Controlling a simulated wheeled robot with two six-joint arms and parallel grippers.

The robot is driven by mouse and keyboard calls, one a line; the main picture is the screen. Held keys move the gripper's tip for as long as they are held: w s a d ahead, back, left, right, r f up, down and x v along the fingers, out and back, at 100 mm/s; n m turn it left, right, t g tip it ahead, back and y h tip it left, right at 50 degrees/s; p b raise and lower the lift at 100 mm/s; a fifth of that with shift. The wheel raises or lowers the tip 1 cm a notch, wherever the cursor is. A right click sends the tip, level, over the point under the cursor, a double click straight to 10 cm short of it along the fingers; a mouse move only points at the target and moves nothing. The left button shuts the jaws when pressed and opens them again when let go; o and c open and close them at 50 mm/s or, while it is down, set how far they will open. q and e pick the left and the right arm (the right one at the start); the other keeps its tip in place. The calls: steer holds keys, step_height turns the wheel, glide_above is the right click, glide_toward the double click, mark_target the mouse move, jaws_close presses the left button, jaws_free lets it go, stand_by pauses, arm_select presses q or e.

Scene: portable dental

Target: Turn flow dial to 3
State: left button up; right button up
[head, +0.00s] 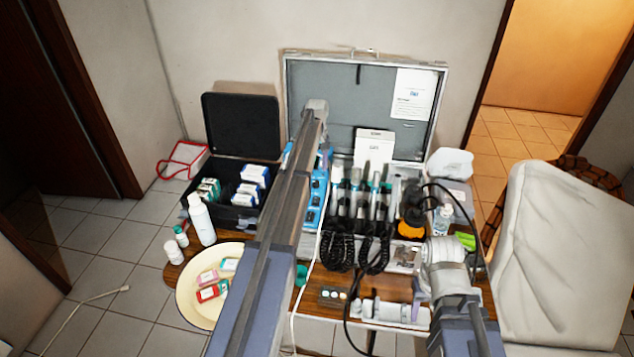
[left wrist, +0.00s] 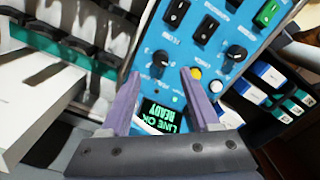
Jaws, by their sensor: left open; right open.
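The blue control panel (head: 316,200) stands in the open case, partly hidden by my left arm. In the left wrist view, the panel (left wrist: 205,40) fills the upper middle. A black dial with a pale pointer mark (left wrist: 160,60) lies just beyond my left fingertips, between their lines; the label above it seems to read FLOW. Its numbers are too small to read. A second black dial (left wrist: 237,53) is to the right. My left gripper (left wrist: 161,76) is open and empty, facing the panel.
A green-lit display (left wrist: 162,121) sits between my left fingers. Black switches (left wrist: 176,12), a yellow button (left wrist: 195,73) and a white button (left wrist: 215,86) are near the dials. Handpieces with coiled black cords (head: 375,250) stand right of the panel. A plate (head: 190,311) is at left.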

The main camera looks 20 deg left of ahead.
mark_target(316, 182)
arm_select(q)
step_height(316, 182, down, 6)
steer(key=b, duration=0.5)
steer(key=shift+s, duration=0.1)
steer(key=shift+c, duration=0.2)
jaws_close()
